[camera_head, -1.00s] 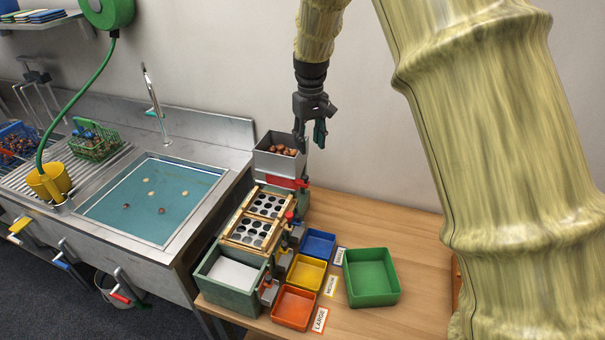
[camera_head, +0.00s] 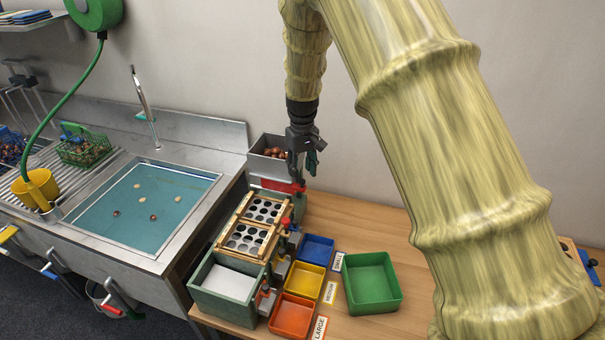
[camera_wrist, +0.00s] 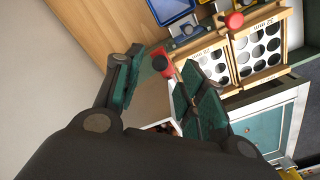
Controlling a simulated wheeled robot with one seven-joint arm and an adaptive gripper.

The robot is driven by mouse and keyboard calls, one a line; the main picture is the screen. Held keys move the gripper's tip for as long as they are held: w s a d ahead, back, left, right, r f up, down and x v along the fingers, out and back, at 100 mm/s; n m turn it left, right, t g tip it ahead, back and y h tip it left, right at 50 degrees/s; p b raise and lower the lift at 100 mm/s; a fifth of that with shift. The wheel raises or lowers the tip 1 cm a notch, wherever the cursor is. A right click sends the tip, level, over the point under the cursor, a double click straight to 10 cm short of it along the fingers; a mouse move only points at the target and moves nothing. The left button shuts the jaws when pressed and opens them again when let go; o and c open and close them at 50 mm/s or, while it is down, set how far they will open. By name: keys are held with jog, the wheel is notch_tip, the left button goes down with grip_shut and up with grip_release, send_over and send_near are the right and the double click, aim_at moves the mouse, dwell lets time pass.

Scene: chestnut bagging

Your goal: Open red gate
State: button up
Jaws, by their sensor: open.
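The red gate (camera_head: 280,186) is at the front of the grey hopper (camera_head: 262,168), which holds brown chestnuts (camera_head: 274,153). In the wrist view a red gate handle (camera_wrist: 162,63) shows between the two fingertips. My gripper (camera_head: 304,168) points down at the hopper's right side, beside the gate, and hides part of it. In the wrist view my gripper (camera_wrist: 163,80) is open, with one finger on each side of the handle. I cannot tell whether either finger touches it.
Below the hopper is a wooden sorting frame with round holes (camera_head: 252,238). Blue (camera_head: 317,248), yellow (camera_head: 305,280), orange (camera_head: 292,316) and green (camera_head: 370,284) bins stand on the wooden table. A sink (camera_head: 145,205) is at left. A red knob (camera_wrist: 234,20) is close by.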

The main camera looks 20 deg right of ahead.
aim_at(302, 181)
jog(key=shift+f+p, duration=0.4)
jog(key=shift+f, duration=1.25)
grip_shut()
